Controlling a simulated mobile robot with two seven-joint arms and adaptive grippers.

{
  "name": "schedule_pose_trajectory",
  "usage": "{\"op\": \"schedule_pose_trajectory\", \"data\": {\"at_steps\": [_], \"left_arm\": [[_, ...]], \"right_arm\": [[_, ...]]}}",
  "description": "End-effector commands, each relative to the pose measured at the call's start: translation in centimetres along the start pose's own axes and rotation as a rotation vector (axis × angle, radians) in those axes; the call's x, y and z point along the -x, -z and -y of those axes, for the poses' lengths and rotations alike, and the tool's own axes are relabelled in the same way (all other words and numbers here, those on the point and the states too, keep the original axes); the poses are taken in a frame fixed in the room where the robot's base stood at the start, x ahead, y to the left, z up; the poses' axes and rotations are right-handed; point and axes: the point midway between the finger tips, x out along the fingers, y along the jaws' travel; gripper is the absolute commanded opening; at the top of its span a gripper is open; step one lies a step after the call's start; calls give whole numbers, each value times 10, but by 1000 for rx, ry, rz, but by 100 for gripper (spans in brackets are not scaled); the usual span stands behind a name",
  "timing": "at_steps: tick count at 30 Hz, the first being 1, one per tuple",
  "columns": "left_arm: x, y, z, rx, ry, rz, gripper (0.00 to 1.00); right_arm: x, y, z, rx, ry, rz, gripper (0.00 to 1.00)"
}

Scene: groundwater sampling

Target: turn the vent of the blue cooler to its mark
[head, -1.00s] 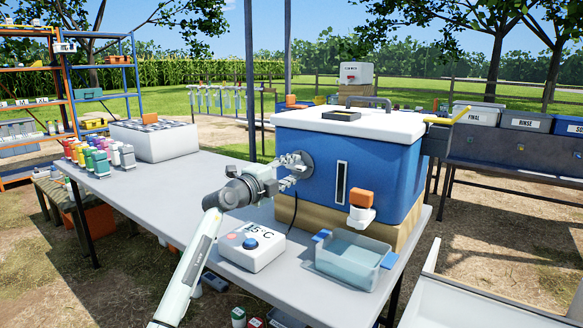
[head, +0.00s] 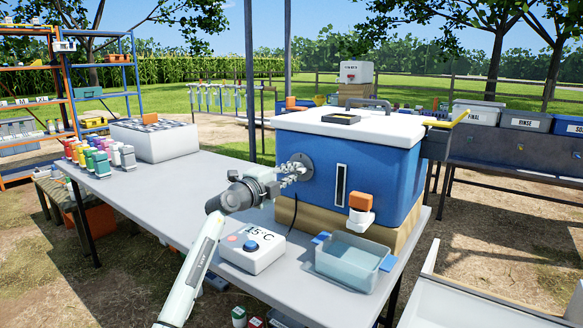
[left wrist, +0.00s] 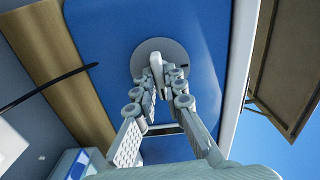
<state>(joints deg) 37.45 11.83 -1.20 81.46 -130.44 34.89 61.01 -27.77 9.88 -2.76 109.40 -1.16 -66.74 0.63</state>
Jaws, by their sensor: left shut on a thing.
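The blue cooler (head: 381,172) with a white lid stands on a wooden block on the grey table. Its vent is a round grey disc (head: 303,165) on the front-left of the blue face. In the left wrist view the vent disc (left wrist: 160,55) carries a pale raised grip (left wrist: 156,72) at its middle. My left gripper (head: 290,174) is at the vent, its fingers shut on this grip, which also shows between the fingertips in the left wrist view (left wrist: 166,82). My right gripper is not in view.
A clear tub (head: 350,263) sits under the cooler's orange-topped tap (head: 361,208). Coloured bottles (head: 95,157) and a white rack box (head: 153,139) stand at the back left.

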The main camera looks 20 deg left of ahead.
Motion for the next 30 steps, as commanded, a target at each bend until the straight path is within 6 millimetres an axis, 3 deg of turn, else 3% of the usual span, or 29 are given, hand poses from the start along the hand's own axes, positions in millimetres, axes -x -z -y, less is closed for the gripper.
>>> {"op": "schedule_pose_trajectory", "data": {"at_steps": [1, 3, 18, 22, 29, 30], "left_arm": [[0, 1, 5, 31, -4, -1, 0], [0, 2, 5, 128, -1, -1, 0], [0, 2, 0, 1347, -1, -2, 0], [0, 1, 0, 1490, -2, 0, 0], [0, 0, 0, 1511, -3, 1, 0], [0, 0, 0, 1510, -3, 1, 15]], "right_arm": [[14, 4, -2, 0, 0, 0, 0], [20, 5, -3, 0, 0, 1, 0], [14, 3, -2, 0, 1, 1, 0], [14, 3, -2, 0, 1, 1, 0], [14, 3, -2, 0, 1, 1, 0], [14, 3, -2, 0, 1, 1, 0]]}}
